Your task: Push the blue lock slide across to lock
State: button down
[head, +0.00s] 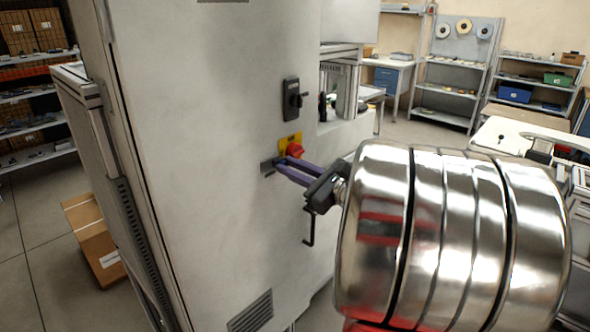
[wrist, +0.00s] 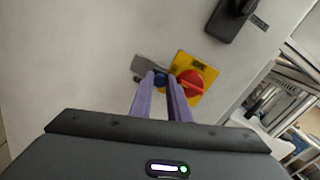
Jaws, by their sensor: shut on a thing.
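The blue lock slide (wrist: 160,78) shows in the wrist view as a small blue knob on a grey metal plate (wrist: 146,66), at the left edge of a yellow panel (wrist: 196,92). A red rotary knob (wrist: 190,83) sits on the yellow panel, just right of the slide. My gripper (wrist: 165,82) has purple fingers, shut on the blue slide, with the tips at the cabinet face. The fingers hide part of the slide. In the head view my gripper (head: 278,168) reaches the cabinet just below the red knob (head: 294,149), and the slide is mostly hidden there.
The grey cabinet (head: 215,90) fills the left middle. A black handle switch (head: 291,100) sticks out above the yellow panel. A vent (head: 250,312) is low on the cabinet. Shelves (head: 455,65) stand at the back right, and a cardboard box (head: 98,250) lies on the floor at left.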

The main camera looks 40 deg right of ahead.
jog(key=shift+d, duration=0.25)
jog(key=c, duration=1.7)
grip_release()
jog(key=shift+o, duration=0.2)
jog(key=shift+s, duration=0.15)
